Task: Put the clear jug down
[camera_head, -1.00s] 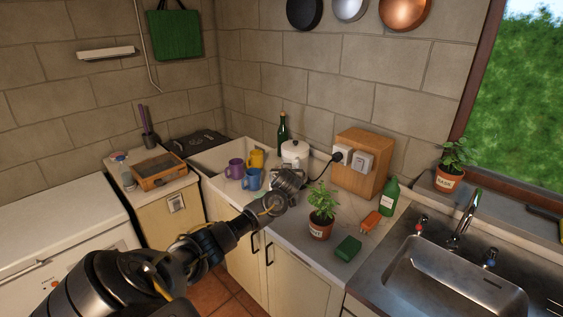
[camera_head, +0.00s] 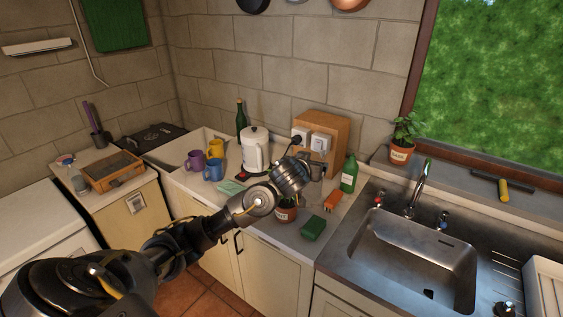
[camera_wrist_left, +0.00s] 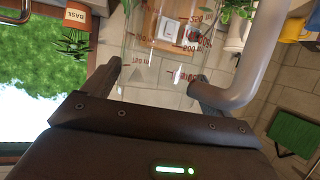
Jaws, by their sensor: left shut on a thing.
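The clear jug (camera_wrist_left: 160,55) with red volume marks fills the space between the fingers in the left wrist view. My left gripper (camera_wrist_left: 158,88) is shut on it. My right gripper is out of view.
Mugs (camera_head: 213,168) stand left. The sink (camera_head: 420,255) lies right. Counter front of the kettle holds a pale green cloth (camera_head: 232,187).

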